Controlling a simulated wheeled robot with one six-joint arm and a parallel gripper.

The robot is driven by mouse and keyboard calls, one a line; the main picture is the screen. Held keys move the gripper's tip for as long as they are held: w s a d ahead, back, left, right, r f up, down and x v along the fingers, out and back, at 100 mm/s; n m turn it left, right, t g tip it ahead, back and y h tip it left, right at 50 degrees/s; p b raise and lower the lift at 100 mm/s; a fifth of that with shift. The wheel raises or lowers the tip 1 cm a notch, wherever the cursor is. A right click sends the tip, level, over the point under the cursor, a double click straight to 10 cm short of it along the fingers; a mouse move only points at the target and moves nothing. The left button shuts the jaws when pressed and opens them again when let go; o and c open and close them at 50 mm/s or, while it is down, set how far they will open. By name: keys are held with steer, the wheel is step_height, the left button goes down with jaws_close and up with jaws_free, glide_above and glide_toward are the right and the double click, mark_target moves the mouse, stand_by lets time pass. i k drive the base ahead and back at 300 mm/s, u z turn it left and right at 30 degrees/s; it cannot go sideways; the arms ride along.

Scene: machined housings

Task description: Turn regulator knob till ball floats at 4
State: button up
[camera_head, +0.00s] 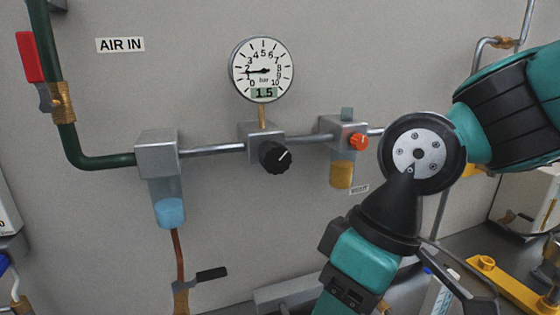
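The regulator's black knob (275,157) has a white pointer line aimed up and right. It sits on the front of a grey block on the wall pipe. Above it, a round gauge (262,70) marked bar shows 1.5 on its green display, with its needle pointing left. I make out no ball or float tube; my arm covers part of the right side. My gripper (435,285) appears at the lower right, below and right of the knob and apart from it. Its fingertips are not clear, and I see nothing held.
A clear bowl with blue contents (169,212) hangs left of the knob. A red-handled valve (29,57) is far left. The wall below the black knob is clear.

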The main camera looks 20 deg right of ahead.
mark_target(275, 158)
steer(key=z, duration=2)
steer(key=k, duration=1.1)
steer(key=u, duration=2)
